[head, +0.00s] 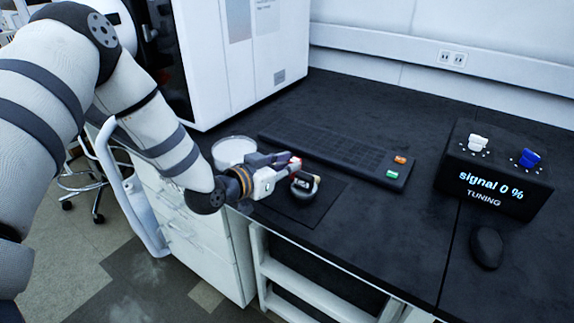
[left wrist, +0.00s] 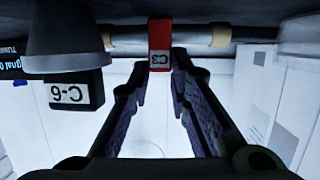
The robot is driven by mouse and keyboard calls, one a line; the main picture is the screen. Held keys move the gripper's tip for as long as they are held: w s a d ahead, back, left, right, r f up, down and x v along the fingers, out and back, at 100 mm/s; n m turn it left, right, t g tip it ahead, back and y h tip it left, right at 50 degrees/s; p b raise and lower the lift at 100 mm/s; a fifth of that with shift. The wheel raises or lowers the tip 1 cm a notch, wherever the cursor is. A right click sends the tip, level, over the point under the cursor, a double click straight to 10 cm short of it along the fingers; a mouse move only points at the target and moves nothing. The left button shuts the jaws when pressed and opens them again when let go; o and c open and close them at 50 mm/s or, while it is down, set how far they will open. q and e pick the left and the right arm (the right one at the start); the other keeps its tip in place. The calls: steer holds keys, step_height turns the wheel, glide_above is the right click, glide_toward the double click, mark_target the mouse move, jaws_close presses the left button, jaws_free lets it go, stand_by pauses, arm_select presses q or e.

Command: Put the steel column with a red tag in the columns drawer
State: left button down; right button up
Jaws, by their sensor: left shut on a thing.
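The steel column (left wrist: 125,38) lies crosswise at my left fingertips in the left wrist view, with tan end fittings. Its red tag (left wrist: 160,36) sits between the fingertips, with a small white label. In the head view a bit of red (head: 296,162) shows at the fingertips. My left gripper (head: 284,169) is shut on the tagged column, just over the bench's front part; I cannot tell whether the column touches anything. White drawers (head: 190,222) stand under the bench, partly behind my left arm; they look shut, with no readable name. My right gripper is not in view.
A dark round item (head: 304,186) is close beside the gripper on a mat (head: 322,208). A white round dish (head: 234,150), a keyboard-like panel (head: 330,152), a tuning box (head: 495,180) and a mouse (head: 487,247) are on the bench.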

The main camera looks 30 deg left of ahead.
arm_select(q)
steer(key=shift+f, duration=0.2)
steer(key=c, duration=1.5)
jaws_free()
steer(key=shift+r, duration=0.1)
